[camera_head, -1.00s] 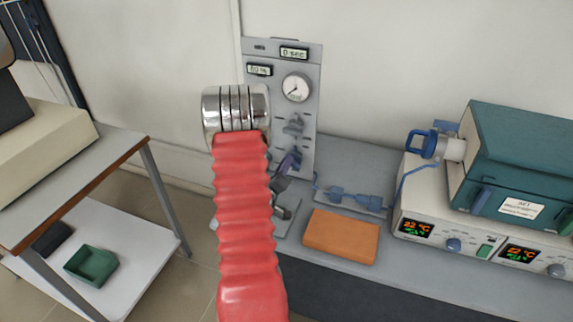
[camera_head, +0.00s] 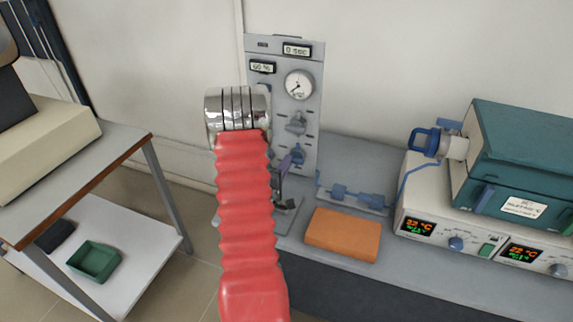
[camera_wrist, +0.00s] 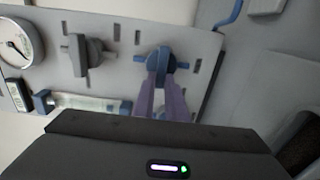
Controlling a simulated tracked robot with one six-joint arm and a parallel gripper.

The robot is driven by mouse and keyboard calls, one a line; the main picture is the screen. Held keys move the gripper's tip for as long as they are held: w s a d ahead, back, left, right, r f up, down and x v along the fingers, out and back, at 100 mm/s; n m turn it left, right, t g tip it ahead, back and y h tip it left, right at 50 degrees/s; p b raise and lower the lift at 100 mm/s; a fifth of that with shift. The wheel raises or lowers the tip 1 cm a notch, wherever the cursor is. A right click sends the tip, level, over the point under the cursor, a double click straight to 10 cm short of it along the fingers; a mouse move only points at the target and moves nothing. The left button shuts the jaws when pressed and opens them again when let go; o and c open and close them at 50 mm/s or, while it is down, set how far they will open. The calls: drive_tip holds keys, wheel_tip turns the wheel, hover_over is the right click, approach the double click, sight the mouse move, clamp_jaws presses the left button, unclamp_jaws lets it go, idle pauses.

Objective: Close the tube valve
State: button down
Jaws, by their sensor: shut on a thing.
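A grey control panel (camera_head: 312,110) stands upright against the wall. It carries a blue valve handle (camera_head: 298,154) low down and a grey knob (camera_head: 297,124) above it. My gripper (camera_head: 291,162) reaches the blue handle, partly hidden behind my red arm sleeve. In the wrist view, the two purple fingers of my gripper (camera_wrist: 160,76) are shut on the blue valve handle (camera_wrist: 161,60), one on each side of its grip. The grey knob (camera_wrist: 86,56) is to the left there, untouched. Which way the handle is turned is hard to tell.
The panel has a round gauge (camera_head: 298,85) and two small displays. On the bench are an orange block (camera_head: 343,234), blue tube fittings (camera_head: 352,197) and a teal furnace (camera_head: 520,155). A side table (camera_head: 120,152) with a green tray (camera_head: 94,261) is at the left.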

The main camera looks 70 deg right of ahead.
drive_tip(key=shift+w+a+f, duration=0.1)
drive_tip(key=shift+w+f, duration=0.05)
drive_tip(key=shift+f, duration=0.05)
drive_tip(key=c, duration=2.2)
unclamp_jaws()
drive_tip(key=o, duration=0.4)
drive_tip(key=shift+r, duration=0.1)
drive_tip(key=w+a, duration=0.1)
drive_tip(key=a, duration=1.2)
drive_tip(key=shift+a, duration=0.35)
drive_tip(key=shift+w, duration=0.1)
